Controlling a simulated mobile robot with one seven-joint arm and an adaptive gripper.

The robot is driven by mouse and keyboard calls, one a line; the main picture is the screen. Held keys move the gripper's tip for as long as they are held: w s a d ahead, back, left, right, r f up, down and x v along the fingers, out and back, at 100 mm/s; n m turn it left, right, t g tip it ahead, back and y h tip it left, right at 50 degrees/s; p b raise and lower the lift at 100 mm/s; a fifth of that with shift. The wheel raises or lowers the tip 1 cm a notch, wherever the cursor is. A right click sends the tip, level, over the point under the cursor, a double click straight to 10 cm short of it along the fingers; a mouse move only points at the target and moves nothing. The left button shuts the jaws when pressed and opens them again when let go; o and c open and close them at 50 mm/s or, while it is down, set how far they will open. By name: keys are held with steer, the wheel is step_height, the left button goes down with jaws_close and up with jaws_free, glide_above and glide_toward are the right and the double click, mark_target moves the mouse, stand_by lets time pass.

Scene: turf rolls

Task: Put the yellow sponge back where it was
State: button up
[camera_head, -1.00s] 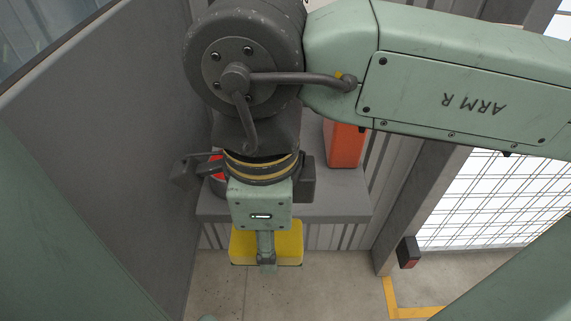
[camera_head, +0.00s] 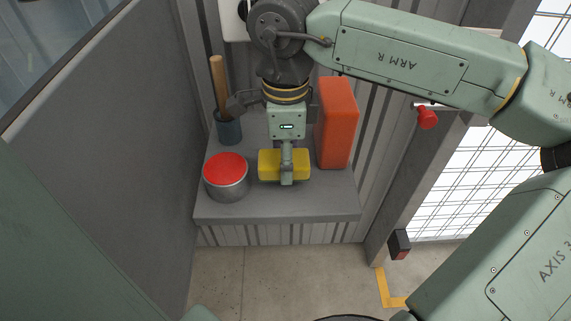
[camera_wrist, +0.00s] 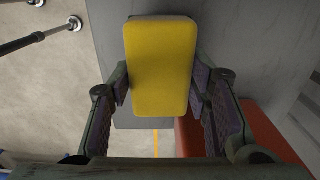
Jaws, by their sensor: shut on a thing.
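The yellow sponge (camera_head: 270,165) is between the fingers of my gripper (camera_head: 287,178), over the grey shelf (camera_head: 285,211) in the head view. My gripper is shut on it. In the wrist view the sponge (camera_wrist: 160,50) fills the space between both fingers of my gripper (camera_wrist: 160,88), its long side pointing away from the palm. The sponge lies between a red-topped tin and an orange box, apart from both in the head view. I cannot tell whether its underside touches the shelf.
The red-topped tin (camera_head: 225,170) stands left on the shelf. A dark cup (camera_head: 229,130) with a wooden handle is behind it. The tall orange box (camera_head: 338,122) stands right. A grey panel (camera_head: 130,130) borders the left side. The shelf's front strip is bare.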

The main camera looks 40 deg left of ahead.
steer(key=shift+s+f, duration=0.1)
steer(key=shift+f, duration=1.3)
steer(key=shift+f, duration=0.1)
steer(key=shift+f, duration=0.1)
steer(key=o, duration=1.2)
step_height(320, 180, up, 12)
steer(key=shift+r, duration=0.25)
